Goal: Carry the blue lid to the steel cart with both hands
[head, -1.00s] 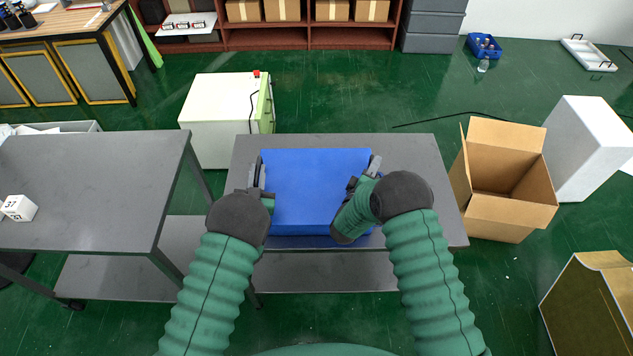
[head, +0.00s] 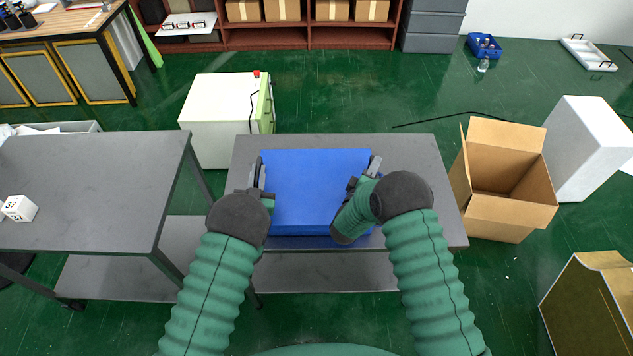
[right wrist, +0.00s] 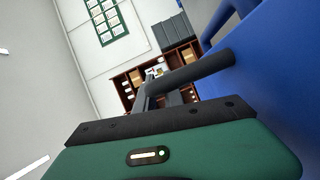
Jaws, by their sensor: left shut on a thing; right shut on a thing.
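The blue lid (head: 315,190) is a flat blue slab over the grey steel cart (head: 418,150) in the middle of the head view. I cannot tell whether it rests on the cart's top or is held just above it. My left gripper (head: 259,178) is shut on the lid's left edge. My right gripper (head: 371,170) is shut on its right edge, with the fingers partly hidden by the wrist. In the right wrist view the lid (right wrist: 275,70) fills the right side, beside a dark gripper finger (right wrist: 200,72).
A grey table (head: 90,180) with a white cube (head: 19,208) stands at the left. An open cardboard box (head: 503,180) and a white block (head: 590,150) are right of the cart. A white cabinet (head: 215,110) stands behind it. Green floor is open farther back.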

